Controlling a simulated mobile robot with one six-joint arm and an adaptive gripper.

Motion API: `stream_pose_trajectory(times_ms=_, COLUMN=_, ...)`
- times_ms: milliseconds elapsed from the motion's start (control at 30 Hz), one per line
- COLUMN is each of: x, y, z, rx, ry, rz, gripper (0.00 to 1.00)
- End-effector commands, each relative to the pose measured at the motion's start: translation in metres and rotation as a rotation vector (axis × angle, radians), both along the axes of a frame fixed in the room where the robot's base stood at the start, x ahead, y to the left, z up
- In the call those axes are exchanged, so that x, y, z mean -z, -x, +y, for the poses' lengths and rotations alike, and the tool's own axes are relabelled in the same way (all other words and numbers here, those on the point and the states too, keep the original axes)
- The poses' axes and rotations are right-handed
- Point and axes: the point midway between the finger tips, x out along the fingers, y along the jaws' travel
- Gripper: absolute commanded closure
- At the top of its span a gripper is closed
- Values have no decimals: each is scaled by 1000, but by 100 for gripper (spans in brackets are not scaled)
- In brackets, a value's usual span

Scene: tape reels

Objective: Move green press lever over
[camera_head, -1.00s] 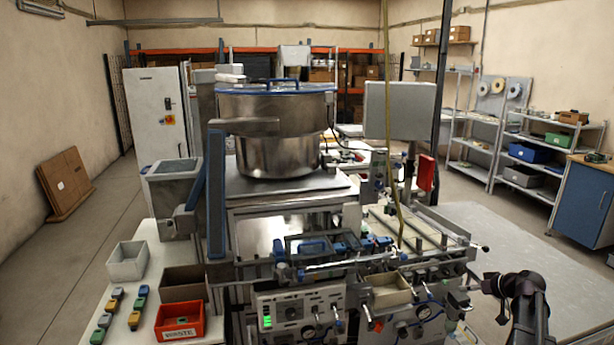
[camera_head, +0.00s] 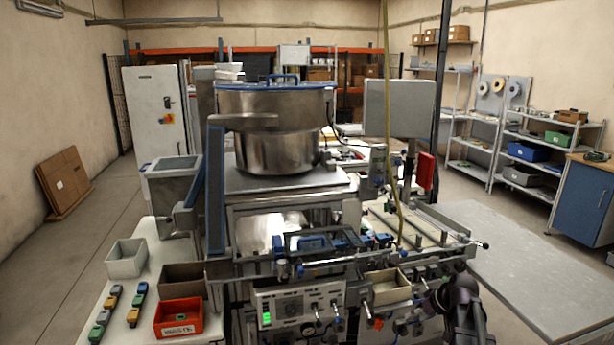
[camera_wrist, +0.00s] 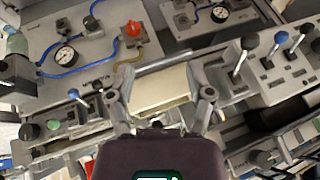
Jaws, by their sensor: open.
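My gripper (camera_wrist: 162,85) is open, its two fingers spread, at the lower middle of the wrist view. Nothing is held between them. A pale box-like part (camera_wrist: 158,90) shows behind the gap; I cannot tell how far away. A small green knob (camera_wrist: 53,125) sits at the lower left of the wrist view, left of the fingers and apart from them. A pale green cap (camera_wrist: 15,42) on a dark body shows at the far left edge. I cannot tell for sure which is the green press lever. In the head view the fingers cannot be made out.
Levers with a blue knob (camera_wrist: 282,38) and a dark knob (camera_wrist: 249,41) stand right of the fingers. A red knob (camera_wrist: 132,29) and a gauge (camera_wrist: 66,55) lie above.

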Motion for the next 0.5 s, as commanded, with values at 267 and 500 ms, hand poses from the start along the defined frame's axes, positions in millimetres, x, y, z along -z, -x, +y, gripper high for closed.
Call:
stream_pose_trajectory(times_ms=267, x=25, y=58, z=77, rx=28, ry=107, rz=196, gripper=33)
stream_pose_trajectory(times_ms=500, x=39, y=109, z=122, rx=86, ry=233, rz=327, gripper=33)
